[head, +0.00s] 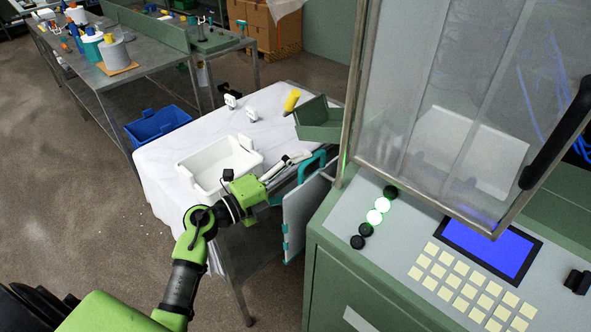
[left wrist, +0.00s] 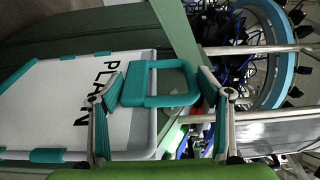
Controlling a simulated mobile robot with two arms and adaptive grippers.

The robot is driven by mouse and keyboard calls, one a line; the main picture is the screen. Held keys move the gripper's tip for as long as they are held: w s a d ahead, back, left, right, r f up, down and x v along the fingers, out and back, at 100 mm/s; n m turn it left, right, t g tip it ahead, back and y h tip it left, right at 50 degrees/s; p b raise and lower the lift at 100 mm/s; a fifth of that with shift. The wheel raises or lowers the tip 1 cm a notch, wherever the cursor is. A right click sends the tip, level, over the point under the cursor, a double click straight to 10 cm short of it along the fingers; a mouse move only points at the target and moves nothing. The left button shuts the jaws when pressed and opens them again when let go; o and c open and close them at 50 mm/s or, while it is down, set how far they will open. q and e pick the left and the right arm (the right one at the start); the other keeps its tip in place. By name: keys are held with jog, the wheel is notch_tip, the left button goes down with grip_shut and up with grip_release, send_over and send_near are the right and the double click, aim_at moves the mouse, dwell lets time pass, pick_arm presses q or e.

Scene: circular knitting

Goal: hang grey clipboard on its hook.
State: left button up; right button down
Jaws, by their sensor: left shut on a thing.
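The grey clipboard (head: 300,216) has a pale face, teal corner clips and a teal handle (head: 312,164). It hangs upright from my left gripper (head: 296,162), between the cloth-covered table and the green machine. In the left wrist view the clipboard (left wrist: 50,100) shows the word PLAN, and its teal handle (left wrist: 160,99) sits between the two fingers of my left gripper (left wrist: 160,78). The gripper is shut on this handle. I cannot make out the hook in either view. My right gripper is not in view.
The table (head: 168,158) bears a white tray (head: 192,178), a yellow cylinder (head: 291,100) and a green bin (head: 322,124). The machine's control panel (head: 340,212) and clear door (head: 400,90) stand close on the right. A blue crate (head: 160,125) is on the left.

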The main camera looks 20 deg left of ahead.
pick_arm(q)
jog(key=shift+s+d+f, duration=0.1)
jog(key=shift+s+d, duration=0.15)
jog(key=shift+d, duration=0.4)
jog(key=shift+s+d+r, duration=0.1)
jog(key=shift+s+d, duration=0.1)
jog(key=shift+d, duration=0.4)
jog(key=shift+s+d+f, duration=0.1)
jog(key=shift+s+d, duration=0.15)
jog(key=shift+d, duration=0.4)
jog(key=shift+s+d+f+p, duration=0.15)
jog(key=shift+d+f+p, duration=0.15)
jog(key=shift+d+f, duration=0.15)
jog(key=o, duration=1.3)
jog(key=shift+o, duration=0.2)
jog(key=shift+f, duration=0.1)
